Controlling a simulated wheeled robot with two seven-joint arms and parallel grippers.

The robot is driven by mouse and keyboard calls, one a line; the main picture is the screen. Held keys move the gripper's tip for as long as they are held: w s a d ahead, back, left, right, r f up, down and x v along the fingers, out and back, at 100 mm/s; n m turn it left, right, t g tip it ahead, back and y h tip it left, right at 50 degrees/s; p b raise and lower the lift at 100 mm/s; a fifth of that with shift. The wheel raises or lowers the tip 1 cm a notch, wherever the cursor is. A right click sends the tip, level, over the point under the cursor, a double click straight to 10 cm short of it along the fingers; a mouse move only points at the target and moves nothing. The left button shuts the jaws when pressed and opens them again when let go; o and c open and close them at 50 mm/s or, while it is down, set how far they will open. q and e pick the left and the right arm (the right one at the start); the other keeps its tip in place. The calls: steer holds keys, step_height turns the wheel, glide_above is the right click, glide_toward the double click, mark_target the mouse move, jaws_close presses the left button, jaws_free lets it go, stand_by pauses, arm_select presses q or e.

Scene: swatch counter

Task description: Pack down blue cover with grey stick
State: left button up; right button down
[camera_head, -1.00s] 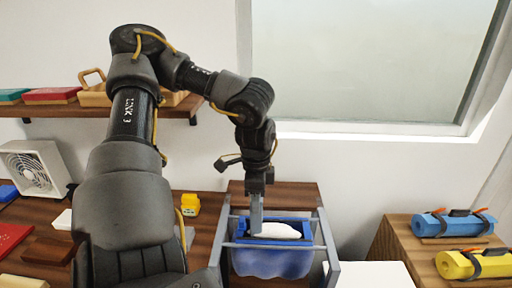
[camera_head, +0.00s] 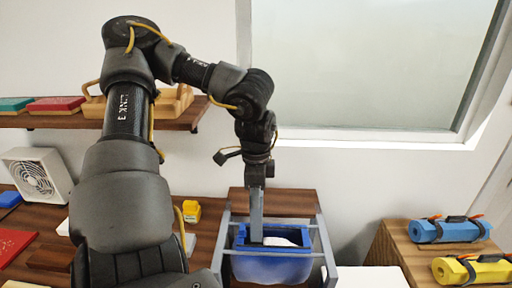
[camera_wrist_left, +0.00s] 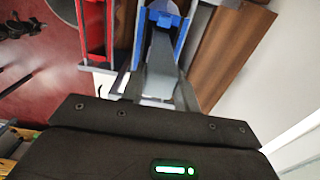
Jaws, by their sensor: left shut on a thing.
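My left gripper (camera_head: 257,184) is above the metal stand, pointing down. It is shut on a grey stick (camera_head: 256,218), a flat upright bar whose lower end reaches inside the blue cover. The blue cover (camera_head: 270,268) hangs open at the top between the rails of the stand, with a white soft piece (camera_head: 282,242) inside it beside the stick. The stick's lowest tip is hidden by the cover's front. In the left wrist view the grey stick (camera_wrist_left: 161,60) runs away from my gripper beside the blue edge (camera_wrist_left: 184,38). My right gripper is not in view.
The grey metal stand (camera_head: 326,245) surrounds the cover. A yellow object (camera_head: 191,210) and a white fan (camera_head: 37,175) stand to the left. Blue (camera_head: 448,230) and yellow (camera_head: 475,268) rolls lie on a wooden unit at right. A shelf (camera_head: 150,122) runs behind my arm.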

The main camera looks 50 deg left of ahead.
arm_select(q)
steer(key=shift+r+p, duration=1.65)
steer(key=shift+r, duration=1.35)
